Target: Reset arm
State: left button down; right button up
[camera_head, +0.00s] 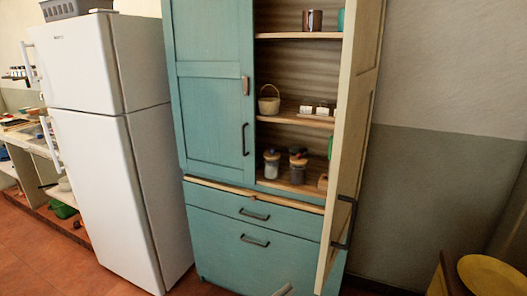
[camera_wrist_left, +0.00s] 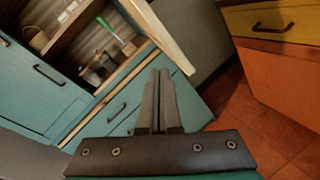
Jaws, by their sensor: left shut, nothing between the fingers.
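My left gripper shows in the left wrist view (camera_wrist_left: 160,76), its two dark fingers pressed together with nothing between them. In the head view only a small grey tip of it (camera_head: 284,290) shows at the bottom edge, in front of the teal cabinet's lower drawer. The gripper is apart from the cabinet (camera_head: 208,118) as far as I can tell. My right gripper is in neither view.
The cabinet's right door (camera_head: 352,140) stands open toward me. Its shelves hold a basket (camera_head: 269,104), jars (camera_head: 297,170) and cups (camera_head: 312,20). A white fridge (camera_head: 90,150) stands left. A yellow-topped piece (camera_head: 490,276) is at the lower right.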

pick_arm(q)
jog(key=s+a+f+n+g+y+b, duration=0.1)
jog(key=s+a+f+n+y, duration=0.25)
jog(key=a+f+n, duration=0.45)
jog(key=s+a+f+n+g+y, duration=0.1)
jog(key=s+a+f+n+y, duration=0.2)
jog(key=f+n, duration=0.85)
jog(key=s+a+f+n+g+y+b, duration=0.1)
jog(key=s+a+f+n+y, duration=0.1)
jog(key=s+a+f+n, duration=0.6)
jog(key=s+a+f+n+g+y, duration=0.1)
jog(key=s+f+n+g, duration=0.1)
jog(key=s+f+n, duration=0.4)
jog(key=s+a+f+n+g+b, duration=0.1)
jog(key=s+f+n, duration=0.5)
jog(key=s, duration=0.7)
jog(key=s+a+f+n+g+y, duration=0.1)
jog(key=s+a+f+n+g, duration=0.1)
jog(key=s+f+n+g, duration=0.3)
jog(key=s+f+n, duration=0.1)
jog(key=s+n, duration=0.3)
jog(key=shift+s+a+y+b, duration=0.35)
jog(key=shift+s, duration=0.05)
jog(key=shift+w, duration=0.1)
